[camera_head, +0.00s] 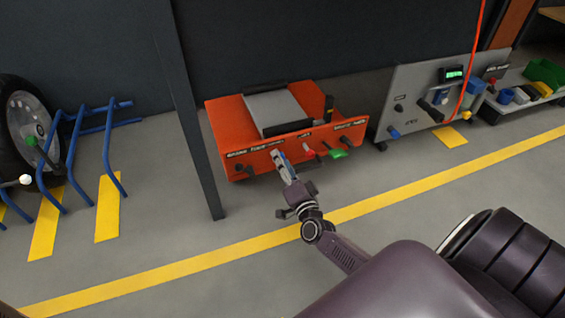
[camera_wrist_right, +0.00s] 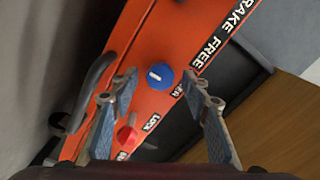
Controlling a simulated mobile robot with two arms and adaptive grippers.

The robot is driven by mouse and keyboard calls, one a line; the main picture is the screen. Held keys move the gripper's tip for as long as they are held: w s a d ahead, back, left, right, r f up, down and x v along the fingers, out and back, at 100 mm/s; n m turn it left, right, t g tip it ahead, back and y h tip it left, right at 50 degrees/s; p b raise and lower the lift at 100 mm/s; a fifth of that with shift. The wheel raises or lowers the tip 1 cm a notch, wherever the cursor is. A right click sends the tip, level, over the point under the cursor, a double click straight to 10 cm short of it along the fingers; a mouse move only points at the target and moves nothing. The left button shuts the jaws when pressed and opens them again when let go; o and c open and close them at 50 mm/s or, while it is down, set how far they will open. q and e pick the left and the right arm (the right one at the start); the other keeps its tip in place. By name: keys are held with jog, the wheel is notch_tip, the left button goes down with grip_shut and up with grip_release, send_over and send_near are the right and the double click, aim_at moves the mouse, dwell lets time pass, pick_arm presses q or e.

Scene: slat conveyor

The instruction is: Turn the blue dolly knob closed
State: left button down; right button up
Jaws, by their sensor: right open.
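The blue knob (camera_wrist_right: 159,77) is round with a short white mark and sits on the orange front panel of the dolly (camera_head: 230,125). In the right wrist view it lies between the spread fingertips of my right gripper (camera_wrist_right: 160,82). The fingers are open, one on each side; I cannot tell whether they touch it. In the head view my right gripper (camera_head: 281,158) reaches to the panel's front and largely hides the knob. My left gripper is not in view.
A red knob (camera_wrist_right: 126,135) by a LOCK label sits close to the blue one. A green handle (camera_head: 337,154) and black controls are to the right. A dark post (camera_head: 190,110) stands left of the dolly. A grey panel cart (camera_head: 408,100) is on the right.

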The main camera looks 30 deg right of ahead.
jog(key=v, duration=0.7)
jog(key=shift+s, duration=0.25)
